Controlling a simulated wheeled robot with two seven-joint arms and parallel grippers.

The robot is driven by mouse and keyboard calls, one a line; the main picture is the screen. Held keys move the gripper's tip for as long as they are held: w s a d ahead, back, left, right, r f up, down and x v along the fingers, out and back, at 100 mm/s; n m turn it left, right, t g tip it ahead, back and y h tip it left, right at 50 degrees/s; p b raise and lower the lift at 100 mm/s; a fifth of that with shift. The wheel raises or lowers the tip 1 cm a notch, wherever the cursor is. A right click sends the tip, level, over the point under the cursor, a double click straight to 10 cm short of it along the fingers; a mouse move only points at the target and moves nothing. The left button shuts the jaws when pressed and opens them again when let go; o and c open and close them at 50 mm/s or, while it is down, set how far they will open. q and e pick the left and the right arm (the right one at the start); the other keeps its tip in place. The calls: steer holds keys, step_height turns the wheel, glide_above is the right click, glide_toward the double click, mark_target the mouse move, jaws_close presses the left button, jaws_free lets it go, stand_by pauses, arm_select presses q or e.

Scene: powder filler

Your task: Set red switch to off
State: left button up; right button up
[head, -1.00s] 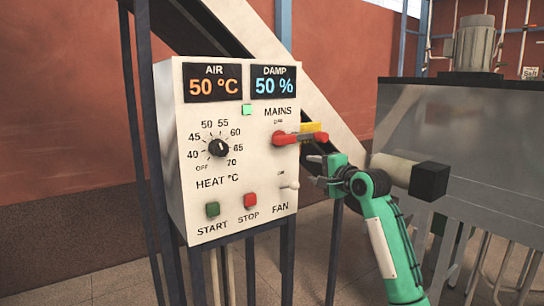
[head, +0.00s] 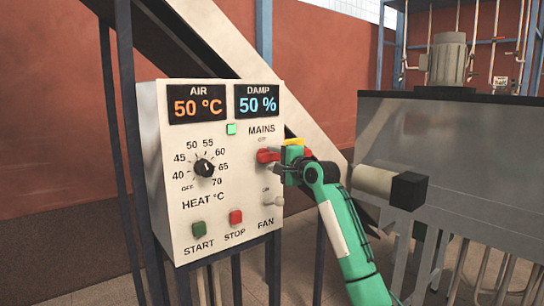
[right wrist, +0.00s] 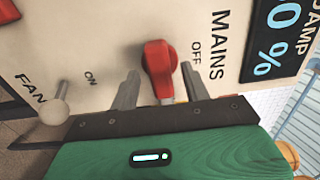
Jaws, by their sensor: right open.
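The red switch (head: 268,155) is a handle under the MAINS label on the white control panel (head: 150,150). Its grip points sideways to the right in the head view, with the OFF label above its pivot. My right gripper (head: 281,171) is at the switch, partly covering it. In the right wrist view the switch (right wrist: 159,68) lies between the two spread fingers of the gripper (right wrist: 160,80), with a gap visible on each side. The lower end of the handle is hidden by the gripper body. My left gripper is not in view.
The white FAN toggle (head: 275,201) is just below my right gripper. The heat knob (head: 204,168), green START button (head: 198,229) and red STOP button (head: 236,217) are to the left. A large grey machine (head: 460,160) stands at the right.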

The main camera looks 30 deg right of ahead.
steer(key=shift+w, duration=0.6)
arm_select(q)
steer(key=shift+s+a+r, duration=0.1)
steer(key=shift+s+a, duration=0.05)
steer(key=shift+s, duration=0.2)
arm_select(e)
steer(key=c, duration=1)
